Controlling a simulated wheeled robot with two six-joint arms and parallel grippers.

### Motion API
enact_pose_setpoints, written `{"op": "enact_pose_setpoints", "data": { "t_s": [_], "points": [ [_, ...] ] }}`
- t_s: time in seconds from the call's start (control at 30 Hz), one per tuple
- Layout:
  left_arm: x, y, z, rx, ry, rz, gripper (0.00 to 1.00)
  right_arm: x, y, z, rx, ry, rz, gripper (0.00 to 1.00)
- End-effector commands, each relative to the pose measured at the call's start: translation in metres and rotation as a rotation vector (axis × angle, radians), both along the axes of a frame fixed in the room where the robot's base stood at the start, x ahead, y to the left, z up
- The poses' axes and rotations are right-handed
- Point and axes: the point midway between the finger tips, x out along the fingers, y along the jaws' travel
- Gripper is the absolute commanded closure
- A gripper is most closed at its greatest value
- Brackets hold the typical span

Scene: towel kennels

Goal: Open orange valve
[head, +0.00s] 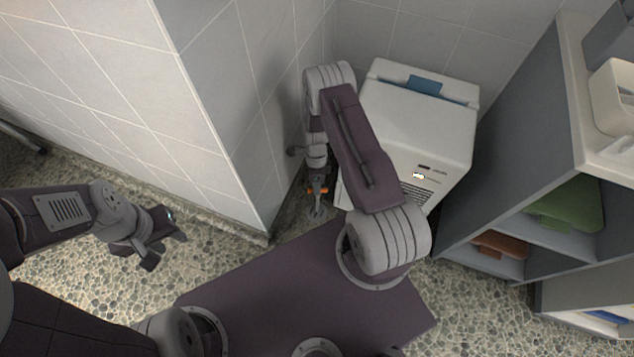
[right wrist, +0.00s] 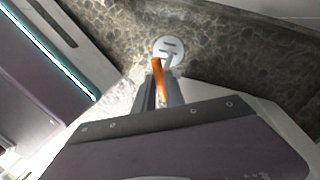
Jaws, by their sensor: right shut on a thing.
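The orange valve (head: 318,190) shows in the head view low in the corner between the tiled wall and the white machine, partly hidden by my right arm. In the right wrist view its orange handle (right wrist: 158,78) runs between the fingers of my right gripper (right wrist: 163,92), which is shut on it.
The white machine (head: 420,130) with a blue item on top stands right of the valve. A tiled wall corner (head: 265,225) juts out to its left. A grey shelf unit (head: 520,150) holding green and brown towels stands at the right. Pebbled floor (head: 90,280) is free at the left.

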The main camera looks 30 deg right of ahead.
Motion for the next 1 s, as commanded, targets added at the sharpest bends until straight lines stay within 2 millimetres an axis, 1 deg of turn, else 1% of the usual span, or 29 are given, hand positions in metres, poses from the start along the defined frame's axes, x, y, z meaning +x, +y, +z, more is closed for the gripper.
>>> {"op": "enact_pose_setpoints", "data": {
  "t_s": [0.03, 0.2, 0.7, 1.0],
  "points": [
    [0.0, 0.0, 0.007, 0.0, 0.0, 0.0, 0.64, -0.001, 0.001, 0.003, 0.0, 0.002, 0.045, 1.0],
    [0.0, 0.0, 0.016, 0.0, 0.0, 0.0, 0.64, -0.001, 0.002, 0.003, 0.0, 0.002, 0.207, 1.0],
    [0.0, 0.0, 0.037, 0.0, 0.0, 0.0, 0.64, -0.002, 0.004, 0.002, 0.001, 0.001, 0.682, 1.0],
    [0.0, 0.0, 0.047, 0.0, 0.0, 0.0, 0.64, -0.004, 0.005, 0.002, 0.001, 0.001, 0.934, 1.0]
  ]
}}
